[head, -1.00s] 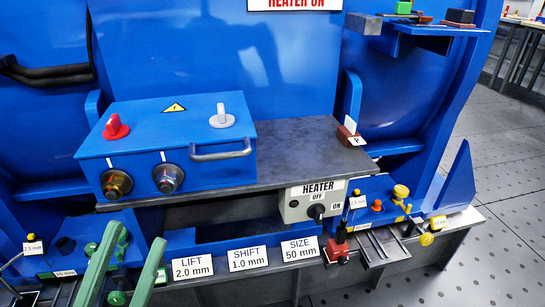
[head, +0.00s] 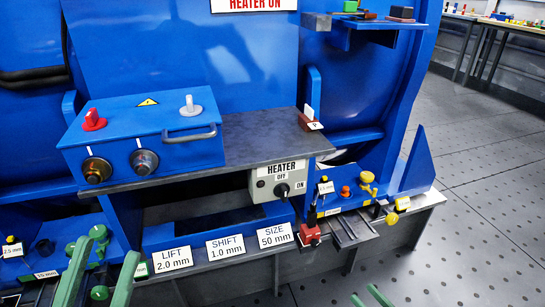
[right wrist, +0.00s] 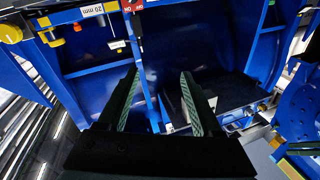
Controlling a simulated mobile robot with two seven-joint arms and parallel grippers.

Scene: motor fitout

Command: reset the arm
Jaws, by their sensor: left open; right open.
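My left gripper (head: 105,257) shows at the bottom left of the head view. Its two green fingers are apart, with nothing seen between them, in front of the lower left bench fittings. My right gripper (head: 368,294) shows only as green fingertips at the bottom edge of the head view, right of the labels. In the right wrist view its two fingers (right wrist: 158,77) are spread and empty, in front of blue panels. The rest of both arms is out of view.
A blue control box (head: 145,135) sits on a grey shelf (head: 262,140) with a heater switch (head: 281,189) below. A red fitting (head: 309,235) and metal rails (head: 345,230) lie near the right gripper. Open floor (head: 480,220) spreads to the right.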

